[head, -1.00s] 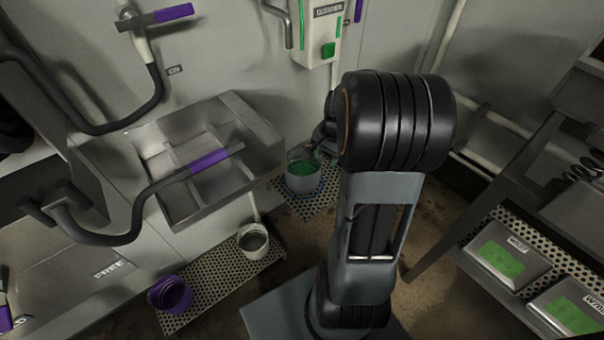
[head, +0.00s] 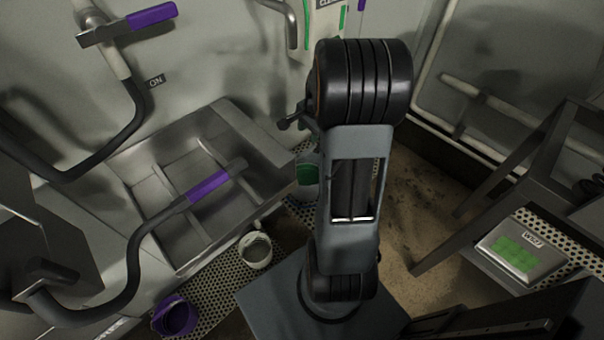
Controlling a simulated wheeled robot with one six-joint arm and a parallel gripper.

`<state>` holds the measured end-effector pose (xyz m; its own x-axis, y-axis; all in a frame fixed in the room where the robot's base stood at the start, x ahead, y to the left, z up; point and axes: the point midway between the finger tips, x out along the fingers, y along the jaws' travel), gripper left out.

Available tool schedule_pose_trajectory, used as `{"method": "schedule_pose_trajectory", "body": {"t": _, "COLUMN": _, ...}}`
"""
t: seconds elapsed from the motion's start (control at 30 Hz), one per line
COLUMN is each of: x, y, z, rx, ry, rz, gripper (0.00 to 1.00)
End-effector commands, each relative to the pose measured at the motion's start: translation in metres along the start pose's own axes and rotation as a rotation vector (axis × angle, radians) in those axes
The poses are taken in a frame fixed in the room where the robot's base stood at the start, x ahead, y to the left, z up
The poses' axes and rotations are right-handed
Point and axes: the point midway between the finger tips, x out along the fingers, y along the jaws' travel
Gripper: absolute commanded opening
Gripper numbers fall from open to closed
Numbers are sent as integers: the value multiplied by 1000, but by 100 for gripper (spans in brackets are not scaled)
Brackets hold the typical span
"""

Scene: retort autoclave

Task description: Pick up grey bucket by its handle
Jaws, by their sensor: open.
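A pale grey bucket (head: 255,251) stands upright on the perforated floor mat, below the front edge of the sink. Its handle is too small to make out. Another bucket, with green inside (head: 306,175), stands further back and is partly hidden by my arm. A purple bucket (head: 174,317) stands at the lower left. My gripper (head: 290,122) shows in part at the left of my arm's thick black joint, above the sink's right edge. It is open, holds nothing that I can see, and is well apart from the grey bucket.
A metal sink (head: 225,108) with a purple-gripped lever (head: 210,184) overhangs the buckets. Another purple-handled lever (head: 152,14) is on the wall. A metal rack (head: 470,258) with a green-labelled tray (head: 515,253) stands at the right. Brown floor (head: 410,210) is clear between.

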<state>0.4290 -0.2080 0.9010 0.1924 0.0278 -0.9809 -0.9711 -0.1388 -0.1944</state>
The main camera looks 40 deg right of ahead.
Motion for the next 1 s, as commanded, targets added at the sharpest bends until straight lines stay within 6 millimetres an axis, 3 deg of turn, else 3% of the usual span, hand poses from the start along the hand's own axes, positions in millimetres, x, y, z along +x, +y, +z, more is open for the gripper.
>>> {"method": "schedule_pose_trajectory", "body": {"t": 0.3, "x": 55, "y": 3, "z": -3, "rx": 8, "ry": -1, "rz": 3, "gripper": 45}}
{"method": "schedule_pose_trajectory", "body": {"t": 0.63, "x": 77, "y": 3, "z": -3, "rx": 5, "ry": 0, "rz": 2, "gripper": 45}}
{"method": "schedule_pose_trajectory", "body": {"t": 1.0, "x": 120, "y": 4, "z": -9, "rx": 3, "ry": 0, "rz": 2, "gripper": 45}}
